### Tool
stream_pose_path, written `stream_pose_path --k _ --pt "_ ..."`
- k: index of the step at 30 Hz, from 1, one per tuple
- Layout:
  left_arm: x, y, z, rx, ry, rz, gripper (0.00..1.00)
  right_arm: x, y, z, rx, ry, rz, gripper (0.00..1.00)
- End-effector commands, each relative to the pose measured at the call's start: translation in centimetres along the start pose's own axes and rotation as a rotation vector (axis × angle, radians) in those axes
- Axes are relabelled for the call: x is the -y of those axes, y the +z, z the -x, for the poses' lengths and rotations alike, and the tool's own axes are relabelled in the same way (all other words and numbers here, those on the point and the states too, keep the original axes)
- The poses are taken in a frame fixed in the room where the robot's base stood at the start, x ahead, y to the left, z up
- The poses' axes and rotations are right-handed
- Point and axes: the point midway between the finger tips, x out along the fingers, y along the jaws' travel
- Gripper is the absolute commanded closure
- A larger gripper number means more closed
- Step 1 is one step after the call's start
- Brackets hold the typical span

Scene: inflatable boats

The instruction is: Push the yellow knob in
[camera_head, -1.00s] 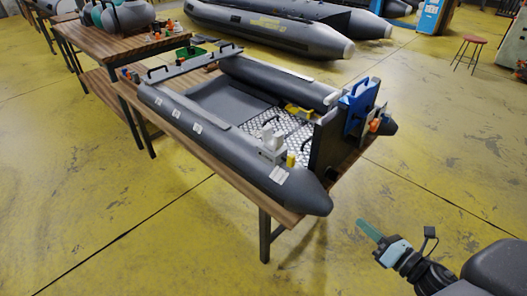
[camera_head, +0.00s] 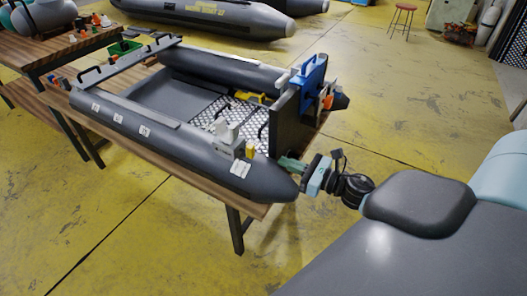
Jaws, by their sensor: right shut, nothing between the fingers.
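A grey inflatable boat (camera_head: 160,128) lies on a wooden workbench. A small yellow knob-like block (camera_head: 250,149) stands upright beside a pale grey box (camera_head: 228,134) on the near tube, close to the stern. Another yellow part (camera_head: 250,97) lies on the boat's floor by the far tube; I cannot tell for certain which is the task's knob. My right gripper (camera_head: 286,162) is shut and empty. In the picture it is just right of the upright yellow block, over the near tube's stern end, beside the dark transom; it appears apart from the block. My left gripper is not in view.
The dark transom board (camera_head: 284,118) with a blue bracket (camera_head: 312,72) rises near the right gripper. A green tray (camera_head: 124,47) sits on the bench's far left. A red stool (camera_head: 404,8) stands at the back. The yellow floor is clear in front.

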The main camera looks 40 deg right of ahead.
Motion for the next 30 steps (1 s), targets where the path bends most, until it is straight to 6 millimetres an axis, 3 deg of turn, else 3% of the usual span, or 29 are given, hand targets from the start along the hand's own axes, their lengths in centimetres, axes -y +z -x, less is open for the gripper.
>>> stream_pose_path --k 6,13,18,30 --pt "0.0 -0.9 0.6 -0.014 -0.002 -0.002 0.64 0.0 0.3 -4.0 0.005 -0.001 -0.001 1.0" --pt "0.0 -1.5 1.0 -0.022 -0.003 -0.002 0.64 0.0 0.2 -7.0 0.003 -0.001 -0.001 1.0" --pt "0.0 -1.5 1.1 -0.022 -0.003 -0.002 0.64 0.0 0.0 -8.0 0.0 -0.001 -0.002 1.0" --pt "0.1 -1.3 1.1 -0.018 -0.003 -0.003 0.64 0.0 -0.1 -8.2 -0.001 -0.001 -0.002 1.0"
